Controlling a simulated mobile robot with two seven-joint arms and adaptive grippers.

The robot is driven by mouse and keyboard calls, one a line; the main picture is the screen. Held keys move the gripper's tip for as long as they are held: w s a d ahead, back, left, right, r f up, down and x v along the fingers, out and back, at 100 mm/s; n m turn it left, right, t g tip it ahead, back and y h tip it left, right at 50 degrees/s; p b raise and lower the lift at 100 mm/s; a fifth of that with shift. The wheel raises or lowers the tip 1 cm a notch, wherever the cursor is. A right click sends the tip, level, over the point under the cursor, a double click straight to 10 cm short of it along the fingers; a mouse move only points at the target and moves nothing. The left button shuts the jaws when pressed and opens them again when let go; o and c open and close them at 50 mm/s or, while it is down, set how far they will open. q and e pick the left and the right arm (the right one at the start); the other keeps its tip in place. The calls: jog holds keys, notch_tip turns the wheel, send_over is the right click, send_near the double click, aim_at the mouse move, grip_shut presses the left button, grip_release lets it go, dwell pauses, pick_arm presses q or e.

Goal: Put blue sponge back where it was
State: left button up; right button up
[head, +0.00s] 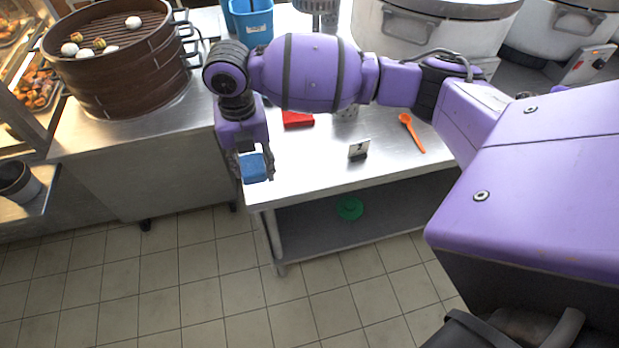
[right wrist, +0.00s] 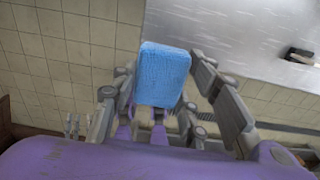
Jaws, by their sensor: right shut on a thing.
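The blue sponge (head: 253,168) is at the front left corner of the steel table (head: 310,172). My right gripper (head: 252,160) points down and is shut on the sponge. In the right wrist view the sponge (right wrist: 162,73) sits between the fingers of my right gripper (right wrist: 160,92), with tiled floor and part of the tabletop beyond it. I cannot tell whether the sponge touches the tabletop. My left gripper is not in view.
A blue container (head: 252,22) and large pots (head: 430,30) stand behind. A steamer basket (head: 112,75) is at left. A green item (head: 350,208) lies on the lower shelf.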

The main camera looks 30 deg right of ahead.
jog(key=w+d+f, duration=0.1)
jog(key=w+f, duration=0.1)
jog(key=w+d+f, duration=0.1)
jog(key=w+f, duration=0.1)
jog(key=w+d+f, duration=0.1)
jog(key=w+f, duration=0.1)
jog(key=shift+w+d+f+b, duration=0.15)
jog(key=shift+f+b, duration=0.2)
jog(key=shift+f, duration=1.5)
jog(key=shift+f, duration=0.15)
jog(key=o, duration=1.2)
notch_tip(320, 180, up, 12)
